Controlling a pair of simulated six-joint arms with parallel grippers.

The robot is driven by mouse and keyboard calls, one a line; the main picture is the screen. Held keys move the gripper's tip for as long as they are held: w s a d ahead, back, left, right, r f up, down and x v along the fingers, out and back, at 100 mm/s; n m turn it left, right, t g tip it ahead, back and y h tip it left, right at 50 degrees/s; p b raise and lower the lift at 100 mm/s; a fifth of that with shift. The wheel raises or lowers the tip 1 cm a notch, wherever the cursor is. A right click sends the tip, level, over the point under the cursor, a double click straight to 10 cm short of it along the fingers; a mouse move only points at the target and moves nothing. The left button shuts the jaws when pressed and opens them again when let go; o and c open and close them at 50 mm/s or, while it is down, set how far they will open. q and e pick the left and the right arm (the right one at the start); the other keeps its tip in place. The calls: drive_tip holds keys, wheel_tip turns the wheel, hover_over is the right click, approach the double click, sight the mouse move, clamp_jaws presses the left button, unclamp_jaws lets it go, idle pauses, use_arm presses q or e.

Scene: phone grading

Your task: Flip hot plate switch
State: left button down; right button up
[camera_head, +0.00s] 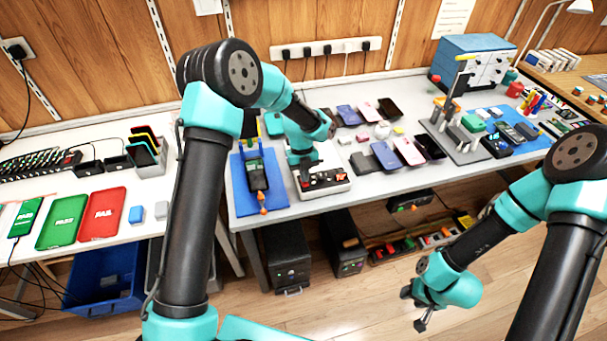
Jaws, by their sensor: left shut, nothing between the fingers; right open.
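The hot plate appears to be the low white-edged device (338,188) on the white bench, with small red parts and dark controls along its front. My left gripper (306,180) reaches down over the device's left part, its fingers shut and empty. My wrist hides some of the device's top, and I cannot tell whether the fingertips touch it or which way the switch is set. My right gripper (422,317) is open and empty, low over the wooden floor in front of the bench.
A blue mat (275,197) with a handheld meter (257,174) lies left of the device. Several phones and a press stand (461,140) are to the right. A green tray (62,222) and a red tray (101,213) lie on the left table.

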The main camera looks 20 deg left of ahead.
use_arm(q)
drive_tip(key=shift+r, duration=0.1)
idle(0.3)
drive_tip(key=v, duration=1.3)
drive_tip(key=shift+w+a+r, duration=0.25)
drive_tip(key=shift+w, duration=0.05)
drive_tip(key=shift+f, duration=0.1)
